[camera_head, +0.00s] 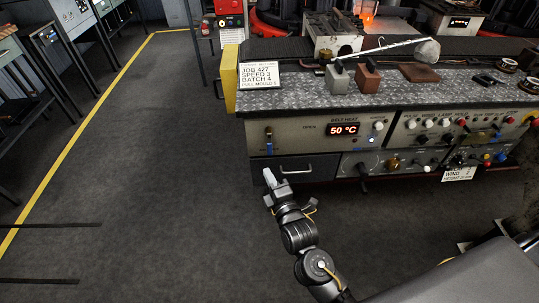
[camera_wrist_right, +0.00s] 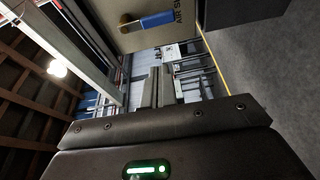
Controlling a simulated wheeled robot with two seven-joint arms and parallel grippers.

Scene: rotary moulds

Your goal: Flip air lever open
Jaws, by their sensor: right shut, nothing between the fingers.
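The air lever (camera_head: 268,140) is a small upright blue handle at the left end of the machine's front panel in the head view. In the right wrist view the lever (camera_wrist_right: 158,19) shows as a blue bar with a brass round pivot at one end, beside dark lettering on a pale panel. My right gripper (camera_head: 268,177) is low in front of the machine, below the lever and apart from it. Its fingers (camera_wrist_right: 150,87) are shut together with nothing between them. My left gripper is not in view.
A drawer-like front with a metal handle (camera_head: 296,170) lies just right of my right gripper. A lit 50 °C display (camera_head: 343,130) and several knobs fill the panel. The worktop (camera_head: 300,97) overhangs above. Open floor (camera_head: 160,150) lies to the left.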

